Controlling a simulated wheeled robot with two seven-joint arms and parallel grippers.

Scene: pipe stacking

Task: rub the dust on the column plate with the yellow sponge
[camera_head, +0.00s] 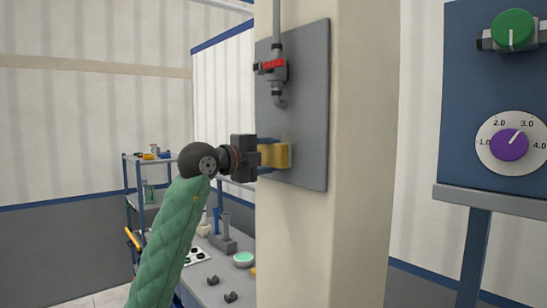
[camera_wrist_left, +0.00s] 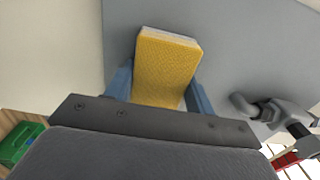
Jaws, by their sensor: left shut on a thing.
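My left gripper (camera_head: 268,154) is shut on the yellow sponge (camera_head: 281,156), in front of the grey column plate (camera_head: 312,110). In the left wrist view the sponge (camera_wrist_left: 167,68) sits between the two blue fingers, with a pale layer along its far edge. That edge is at or very near the plate (camera_wrist_left: 235,50); I cannot tell if it touches. The plate is fixed to a beige column (camera_head: 362,150). I make out no distinct dust on the visible plate; the sponge and gripper hide part of it. My right gripper is in neither view.
A grey pipe with a red-handled valve (camera_head: 274,66) runs down the plate above the sponge. A blue panel with a purple dial (camera_head: 509,144) stands at the right. A workbench (camera_head: 207,288) with small parts and a blue shelf (camera_head: 150,158) are behind my left arm.

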